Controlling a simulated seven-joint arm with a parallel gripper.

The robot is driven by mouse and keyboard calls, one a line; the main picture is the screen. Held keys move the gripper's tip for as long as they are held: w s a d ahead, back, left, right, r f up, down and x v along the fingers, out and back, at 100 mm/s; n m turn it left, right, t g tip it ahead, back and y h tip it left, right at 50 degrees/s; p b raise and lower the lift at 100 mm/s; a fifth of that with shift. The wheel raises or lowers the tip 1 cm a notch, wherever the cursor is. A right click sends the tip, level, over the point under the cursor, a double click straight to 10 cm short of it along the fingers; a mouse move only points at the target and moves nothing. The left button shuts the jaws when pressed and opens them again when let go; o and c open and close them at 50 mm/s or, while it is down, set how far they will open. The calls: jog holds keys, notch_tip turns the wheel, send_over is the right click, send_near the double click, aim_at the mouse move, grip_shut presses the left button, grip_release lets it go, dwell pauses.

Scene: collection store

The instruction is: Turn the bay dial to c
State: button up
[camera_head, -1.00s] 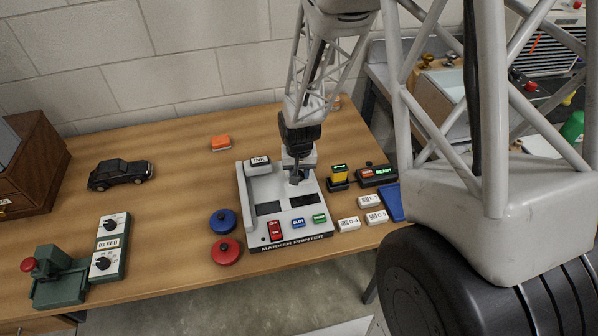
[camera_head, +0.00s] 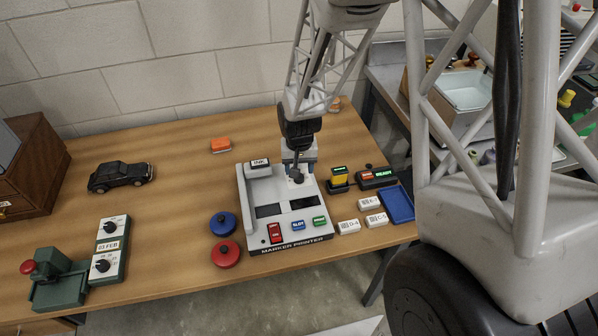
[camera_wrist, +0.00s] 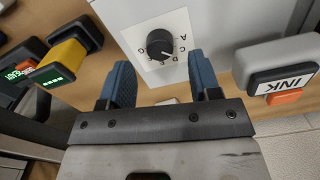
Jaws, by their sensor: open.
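The bay dial (camera_wrist: 160,44) is a black round knob on a white plate with letters around it, on a pale face of the marker printer (camera_wrist: 208,20). A pale mark on the knob points toward the lower right in the wrist view; I cannot tell for certain which letter it meets. My gripper (camera_wrist: 163,82) is open and empty, with its two blue fingertips on either side, just short of the knob and apart from it. In the head view my gripper (camera_head: 299,160) is at the back of the printer (camera_head: 290,243).
The INK block (camera_wrist: 285,78) stands close to my right finger in the wrist view. A yellow block with a green display (camera_wrist: 62,62) is on the left. White label blocks (camera_head: 348,227) and a blue tray (camera_head: 398,204) lie right of the printer.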

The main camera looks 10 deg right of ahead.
aim_at(300, 177)
jog(key=shift+r, duration=2.2)
jog(key=shift+s+r, duration=0.2)
jog(key=shift+r, duration=0.3)
jog(key=s+d+r+n+t, duration=0.1)
jog(key=s+d+r+t, duration=0.1)
jog(key=s+r, duration=2)
jog(key=shift+s+d+n+t, duration=0.3)
jog(key=shift+s+d+n, duration=0.15)
jog(key=shift+s, duration=1.35)
jog(key=shift+r, duration=0.1)
